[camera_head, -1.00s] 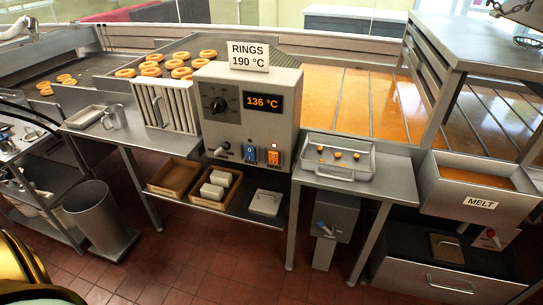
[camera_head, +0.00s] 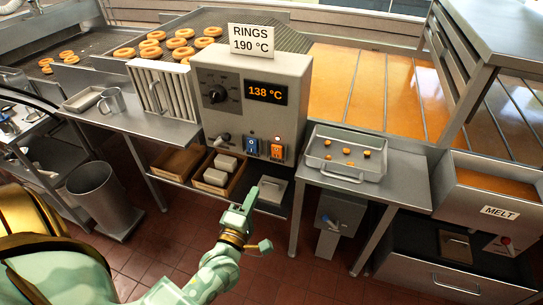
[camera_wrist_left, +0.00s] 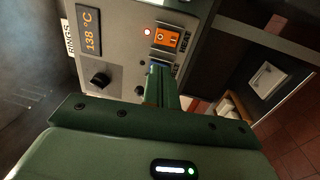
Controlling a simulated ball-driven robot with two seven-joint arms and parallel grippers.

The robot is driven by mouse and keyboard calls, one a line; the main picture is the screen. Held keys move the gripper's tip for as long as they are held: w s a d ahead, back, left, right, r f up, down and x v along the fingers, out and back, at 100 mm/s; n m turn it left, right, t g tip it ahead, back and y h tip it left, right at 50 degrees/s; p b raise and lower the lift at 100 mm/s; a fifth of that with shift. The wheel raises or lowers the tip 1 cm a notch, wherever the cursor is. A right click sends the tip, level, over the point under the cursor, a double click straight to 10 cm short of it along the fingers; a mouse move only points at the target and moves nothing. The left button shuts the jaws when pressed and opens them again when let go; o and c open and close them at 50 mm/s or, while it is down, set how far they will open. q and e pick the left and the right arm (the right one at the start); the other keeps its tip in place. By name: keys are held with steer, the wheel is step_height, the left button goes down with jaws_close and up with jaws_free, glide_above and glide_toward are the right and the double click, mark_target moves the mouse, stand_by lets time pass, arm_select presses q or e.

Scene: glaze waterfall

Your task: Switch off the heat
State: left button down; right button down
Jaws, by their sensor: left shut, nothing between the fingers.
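The grey control box (camera_head: 252,115) carries the sign RINGS 190 °C, a black dial (camera_head: 215,95) and a display (camera_head: 266,92) reading 138 °C. Low on its front are a blue rocker switch (camera_head: 251,146) and an orange, lit rocker switch (camera_head: 277,150), with a small lit lamp above the orange one. My left gripper (camera_head: 251,195) is shut and empty, below and in front of the switches, apart from them in the head view. In the left wrist view the orange switch (camera_wrist_left: 166,39) shows beyond the fingers (camera_wrist_left: 160,82), which partly hide the blue switch. My right gripper is out of view.
A tray with orange pieces (camera_head: 345,168) stands on the table right of the box. Left are a slatted rack (camera_head: 165,95) and a metal jug (camera_head: 112,99). A shelf below holds wooden boxes (camera_head: 178,160). A MELT tank (camera_head: 490,190) is far right.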

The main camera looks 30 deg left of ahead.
mark_target(275, 149)
arm_select(q)
steer(key=b+x, duration=0.1)
steer(key=x, duration=1.3)
steer(key=shift+b, duration=0.3)
steer(key=shift+w+r+p, duration=0.25)
steer(key=shift+r+p, duration=0.05)
steer(key=shift+p, duration=0.05)
steer(key=shift+s+f, duration=0.1)
steer(key=shift+f, duration=0.05)
